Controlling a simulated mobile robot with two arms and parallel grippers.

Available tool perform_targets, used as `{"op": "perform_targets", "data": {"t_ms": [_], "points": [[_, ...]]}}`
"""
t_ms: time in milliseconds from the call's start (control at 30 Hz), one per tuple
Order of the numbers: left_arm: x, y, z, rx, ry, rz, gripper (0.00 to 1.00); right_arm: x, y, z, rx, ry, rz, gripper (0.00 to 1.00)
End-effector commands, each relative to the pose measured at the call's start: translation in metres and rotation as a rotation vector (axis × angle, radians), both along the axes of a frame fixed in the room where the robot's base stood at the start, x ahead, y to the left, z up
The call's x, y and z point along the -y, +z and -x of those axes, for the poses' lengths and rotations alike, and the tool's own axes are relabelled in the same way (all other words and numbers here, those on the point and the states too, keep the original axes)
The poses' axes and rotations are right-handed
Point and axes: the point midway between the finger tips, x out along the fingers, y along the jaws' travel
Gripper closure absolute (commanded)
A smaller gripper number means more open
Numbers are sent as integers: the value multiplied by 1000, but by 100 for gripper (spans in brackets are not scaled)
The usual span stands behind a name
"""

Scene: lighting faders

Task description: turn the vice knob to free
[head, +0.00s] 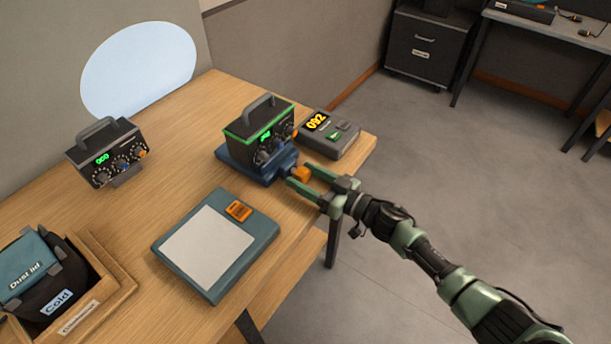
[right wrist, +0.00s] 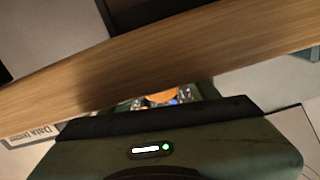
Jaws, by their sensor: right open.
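The vice (head: 240,168) is a blue block on the wooden table, under and around the base of a fader box (head: 262,130) with a green-edged top. Its orange knob (head: 303,173) sticks out toward the table's front right. My right gripper (head: 300,178) is open, with its green fingers on either side of the knob; I cannot tell whether they touch it. In the right wrist view the orange knob (right wrist: 162,96) shows partly, with the rest hidden behind the gripper's body. My left gripper is not in view.
A similar fader box (head: 108,155), a blue pad with a pale top (head: 208,248) and a wooden tray (head: 118,290) holding a "Cold" bag (head: 72,290) are on the table.

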Motion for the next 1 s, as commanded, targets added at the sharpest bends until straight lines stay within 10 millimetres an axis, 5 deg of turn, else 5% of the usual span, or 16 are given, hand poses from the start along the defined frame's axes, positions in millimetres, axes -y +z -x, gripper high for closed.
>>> {"op": "perform_targets", "data": {"t_ms": [167, 400, 1000], "points": [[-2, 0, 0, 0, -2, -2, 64, 0, 0, 0, 0, 0, 0, 40], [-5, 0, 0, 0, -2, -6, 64, 0, 0, 0, 0, 0, 0, 100], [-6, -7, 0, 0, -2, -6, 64, 0, -1, 0, 383, 0, 279, 100]]}}
